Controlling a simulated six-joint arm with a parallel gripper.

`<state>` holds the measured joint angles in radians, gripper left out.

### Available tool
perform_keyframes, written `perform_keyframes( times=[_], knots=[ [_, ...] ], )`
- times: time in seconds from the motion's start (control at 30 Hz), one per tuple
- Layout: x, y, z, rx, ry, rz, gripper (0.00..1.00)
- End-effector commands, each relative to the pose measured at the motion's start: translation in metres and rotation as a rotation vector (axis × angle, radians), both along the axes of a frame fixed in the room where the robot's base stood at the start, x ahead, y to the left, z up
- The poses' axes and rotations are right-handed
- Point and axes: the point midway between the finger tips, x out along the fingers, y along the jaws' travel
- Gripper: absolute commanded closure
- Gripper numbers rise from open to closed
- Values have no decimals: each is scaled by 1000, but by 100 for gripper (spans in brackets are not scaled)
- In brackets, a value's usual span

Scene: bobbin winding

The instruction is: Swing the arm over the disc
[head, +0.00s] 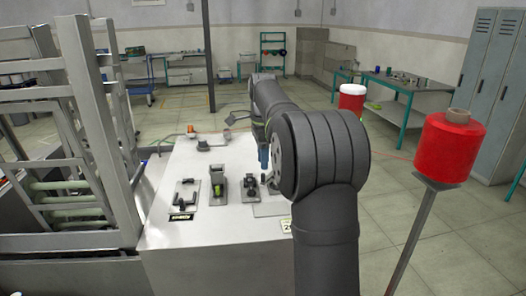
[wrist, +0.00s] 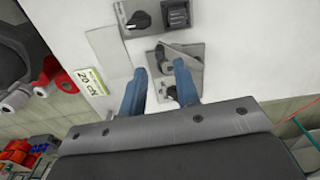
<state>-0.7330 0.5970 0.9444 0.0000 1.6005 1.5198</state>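In the wrist view, the two blue fingers of my gripper (wrist: 159,65) stand apart, with a visible gap between their tips. Behind them is a small grey metal fixture plate (wrist: 195,52) on the white surface, carrying dark rounded parts (wrist: 164,68) that show in the gap. The fingers partly cover these parts, so I cannot tell which is the disc or which is its arm, nor whether a finger touches them. In the head view, a blue fingertip of my gripper (head: 263,158) shows above the white worktop, while my dark arm hides much of the area around it.
The white worktop (head: 165,238) also carries a black-handled fixture (head: 184,194), a block with a green part (head: 217,183) and another dark fixture (head: 250,188). A red thread cone (head: 448,150) stands on a post at right. A metal frame (head: 95,110) rises at left.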

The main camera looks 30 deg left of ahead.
Motion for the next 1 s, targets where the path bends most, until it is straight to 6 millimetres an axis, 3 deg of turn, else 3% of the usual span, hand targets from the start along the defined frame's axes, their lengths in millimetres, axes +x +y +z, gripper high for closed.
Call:
perform_keyframes(
  times=[0.5,0.67,0.8,1.0],
  knots=[
    [0,0,-47,-1,1,1,71],
    [0,0,-46,1,-1,1,71],
    [0,0,-46,1,-1,1,96],
    [0,-1,-46,0,0,1,96]
  ],
)
